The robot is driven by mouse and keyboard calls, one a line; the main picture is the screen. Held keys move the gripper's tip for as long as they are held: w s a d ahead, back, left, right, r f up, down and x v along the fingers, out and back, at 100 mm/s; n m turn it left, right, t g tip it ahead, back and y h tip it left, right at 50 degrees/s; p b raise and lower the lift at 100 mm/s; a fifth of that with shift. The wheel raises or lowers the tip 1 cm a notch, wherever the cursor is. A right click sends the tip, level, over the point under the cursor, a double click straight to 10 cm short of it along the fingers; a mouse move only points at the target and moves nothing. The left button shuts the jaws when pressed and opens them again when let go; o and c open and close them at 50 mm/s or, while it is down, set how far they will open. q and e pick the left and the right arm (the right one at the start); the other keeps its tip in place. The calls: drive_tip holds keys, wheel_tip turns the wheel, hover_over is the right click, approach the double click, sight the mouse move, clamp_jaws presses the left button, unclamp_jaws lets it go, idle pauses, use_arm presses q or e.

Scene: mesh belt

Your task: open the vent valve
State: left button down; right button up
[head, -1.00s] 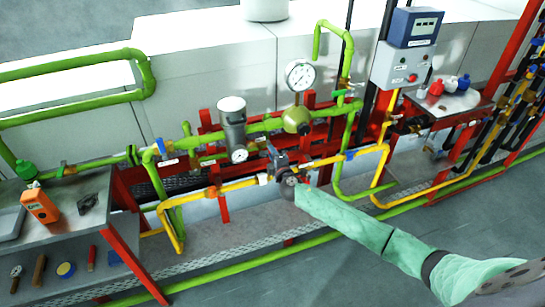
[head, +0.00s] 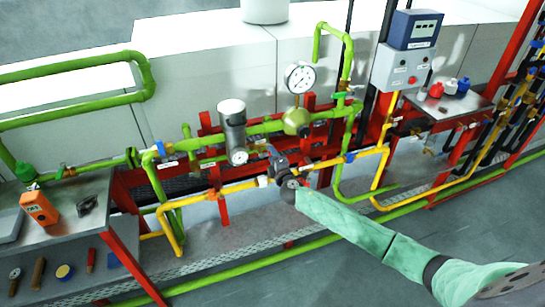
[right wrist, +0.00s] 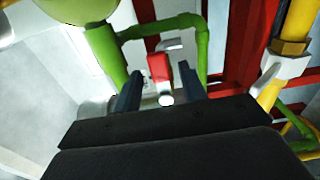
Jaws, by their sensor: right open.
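My right gripper (head: 277,157) is at the pipe rack in the middle of the head view, beside the yellow pipe and below the green one. In the right wrist view its two fingers (right wrist: 159,88) are apart. A small red valve part (right wrist: 160,68) with a pale end shows between and just beyond the fingertips; I see no contact. A green pipe loop (right wrist: 165,30) rises behind it. In the head view my gripper largely hides this spot. I cannot read a label that marks the vent valve. My left gripper is not in view.
A yellow pipe with a brass fitting (right wrist: 290,47) stands close on the right in the wrist view. A round pressure gauge (head: 300,77) and a grey filter canister (head: 232,130) stand near my gripper. A workbench (head: 75,235) is at left, a control box (head: 405,67) at right.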

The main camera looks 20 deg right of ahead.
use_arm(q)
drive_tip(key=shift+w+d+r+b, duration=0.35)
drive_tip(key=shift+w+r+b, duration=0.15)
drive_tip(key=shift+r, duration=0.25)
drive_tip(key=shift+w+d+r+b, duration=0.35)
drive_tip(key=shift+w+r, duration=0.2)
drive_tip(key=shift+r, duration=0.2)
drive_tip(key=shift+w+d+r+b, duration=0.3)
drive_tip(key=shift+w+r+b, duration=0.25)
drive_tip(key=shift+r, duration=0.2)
use_arm(e)
drive_tip(key=s, duration=0.7)
drive_tip(key=shift+s, duration=0.15)
